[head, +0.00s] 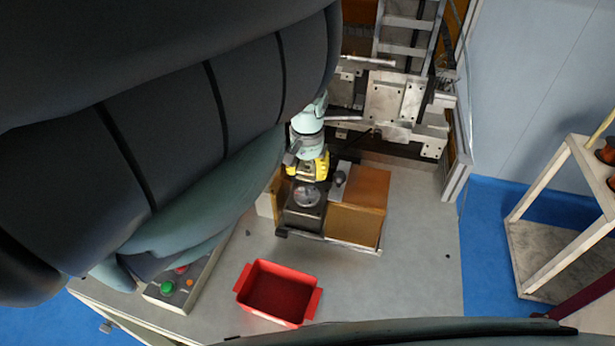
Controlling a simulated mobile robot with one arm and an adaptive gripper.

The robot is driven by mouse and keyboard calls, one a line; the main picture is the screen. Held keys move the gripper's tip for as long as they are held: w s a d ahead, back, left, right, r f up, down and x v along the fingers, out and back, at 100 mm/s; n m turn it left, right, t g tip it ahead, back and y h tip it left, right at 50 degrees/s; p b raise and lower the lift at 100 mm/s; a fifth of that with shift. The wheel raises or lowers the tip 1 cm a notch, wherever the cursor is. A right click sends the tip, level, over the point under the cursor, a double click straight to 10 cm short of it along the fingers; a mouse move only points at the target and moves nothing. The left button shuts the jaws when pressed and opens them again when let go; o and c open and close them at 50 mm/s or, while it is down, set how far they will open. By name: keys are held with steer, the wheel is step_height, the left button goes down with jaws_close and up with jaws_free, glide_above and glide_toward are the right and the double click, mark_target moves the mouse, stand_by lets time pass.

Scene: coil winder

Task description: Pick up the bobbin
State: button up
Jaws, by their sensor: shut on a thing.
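My gripper (305,168) is at the end of my pale green wrist, seen small and from above near the middle of the head view. It is shut on a small yellow and black piece (313,168), which I take to be the bobbin. The bobbin's outline is hard to separate from the fingers at this size. They are just behind a dark block with a round grey disc (306,196) on top. I cannot tell whether the held piece touches that block or is clear of it.
A brown box-like fixture (358,207) stands just right of the dark block. Metal winder machinery (394,100) rises behind. An empty red tray (277,292) sits at the front, beside a button box (181,284). The grey tabletop (425,260) is mostly clear at right. My dark arm hides the left.

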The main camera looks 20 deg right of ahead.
step_height(320, 180, up, 11)
steer(key=p, duration=0.7)
steer(key=shift+p, duration=0.35)
steer(key=shift+w, duration=0.1)
